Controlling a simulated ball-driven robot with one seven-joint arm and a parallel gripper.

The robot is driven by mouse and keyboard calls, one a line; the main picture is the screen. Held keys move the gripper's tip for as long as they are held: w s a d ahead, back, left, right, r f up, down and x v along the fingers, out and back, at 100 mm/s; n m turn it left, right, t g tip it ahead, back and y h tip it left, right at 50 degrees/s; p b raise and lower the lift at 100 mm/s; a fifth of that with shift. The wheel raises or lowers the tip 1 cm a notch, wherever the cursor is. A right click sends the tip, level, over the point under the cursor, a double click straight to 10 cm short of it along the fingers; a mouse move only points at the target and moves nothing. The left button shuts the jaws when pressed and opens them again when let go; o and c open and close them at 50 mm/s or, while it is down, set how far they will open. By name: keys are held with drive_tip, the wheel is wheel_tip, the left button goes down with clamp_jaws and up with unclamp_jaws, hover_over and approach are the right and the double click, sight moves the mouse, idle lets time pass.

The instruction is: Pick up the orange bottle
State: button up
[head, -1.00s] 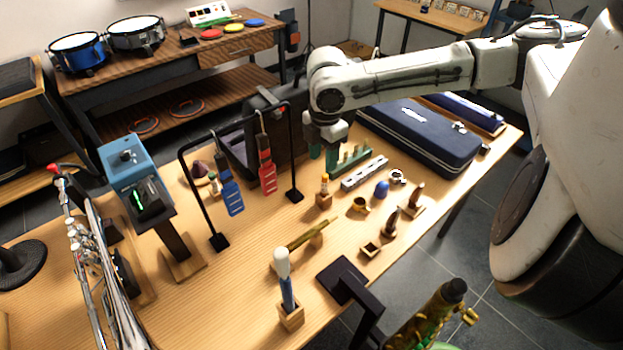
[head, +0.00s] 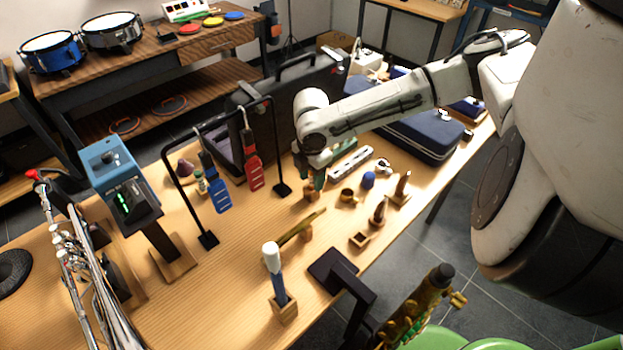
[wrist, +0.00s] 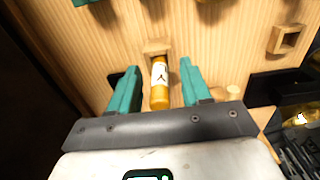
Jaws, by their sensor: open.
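The orange bottle (wrist: 160,85) shows in the wrist view, with a yellow-orange body and a white label bearing a dark mark. One end is at a small wooden block (wrist: 156,46). My gripper (wrist: 157,74) is open, its teal fingers to the left and right of the bottle, with a visible gap on each side. In the head view my gripper (head: 310,174) is low above the table over the wooden block (head: 310,193); the bottle is mostly hidden there by the gripper.
A black rack with a blue tag (head: 217,183) and a red tag (head: 250,161) stands just left of my gripper. To the right are a white slotted bar (head: 351,163), a blue egg-shaped item (head: 368,180) and small wooden stands. A brass piece (head: 303,227) lies in front.

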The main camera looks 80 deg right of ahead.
clamp_jaws()
idle(0.4)
